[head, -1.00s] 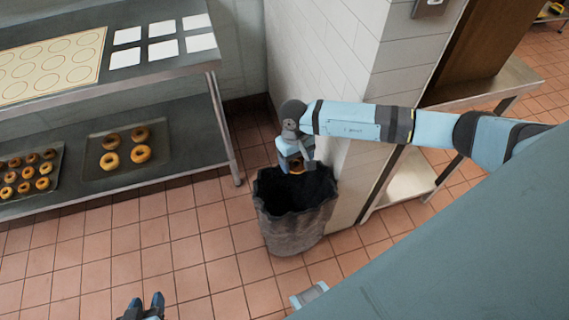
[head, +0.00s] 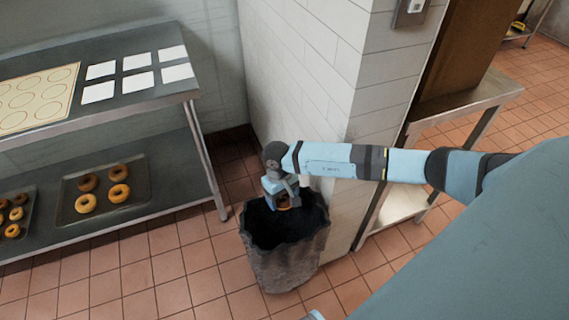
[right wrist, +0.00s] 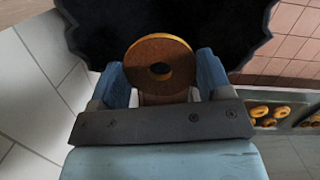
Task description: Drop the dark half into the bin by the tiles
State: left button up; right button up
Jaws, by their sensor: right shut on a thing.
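A dark bin (head: 285,268) with a ragged rim stands on the tiled floor against the tiled wall. My right gripper (head: 284,203) is over the bin's opening, pointing down. It is shut on a brown bagel half (right wrist: 160,62), which shows in the right wrist view between the two blue fingers with the bin's black inside behind it. In the head view only a small orange-brown part of the half shows under the gripper. My left gripper is out of view.
A steel shelf unit at the left carries white squares (head: 135,83) and a mat with circles (head: 35,98) on top. A tray (head: 140,180) of bagels lies on its lower shelf. The tiled wall (head: 310,75) is close behind the bin.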

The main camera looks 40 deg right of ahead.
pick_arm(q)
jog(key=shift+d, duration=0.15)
pick_arm(e)
jog(key=o, duration=0.9)
